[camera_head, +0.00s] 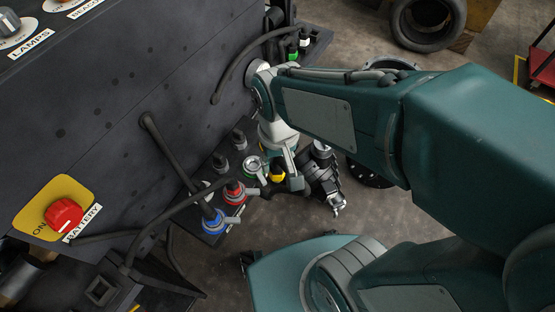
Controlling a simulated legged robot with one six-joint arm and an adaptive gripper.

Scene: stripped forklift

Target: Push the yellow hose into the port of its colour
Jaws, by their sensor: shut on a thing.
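A yellow collar (277,173) shows low in the middle of the picture, against the pale end of my arm. I take it to be on the yellow hose; its body is mostly hidden. My gripper (291,172) is shut on it, beside the right end of the dark port shelf. Black and grey wrist parts cover much of the grip. A ringed fitting with some green (253,167) is just left of the yellow collar. The port of yellow colour cannot be made out, and I cannot tell whether the hose touches one.
Red (235,192) and blue (213,222) collared couplings with grey levers stand close on the left. Green (292,50) and white (305,40) plugs stand at the top. Black hoses (165,150) loop from the dark panel (130,80). Concrete floor (215,270) is open below.

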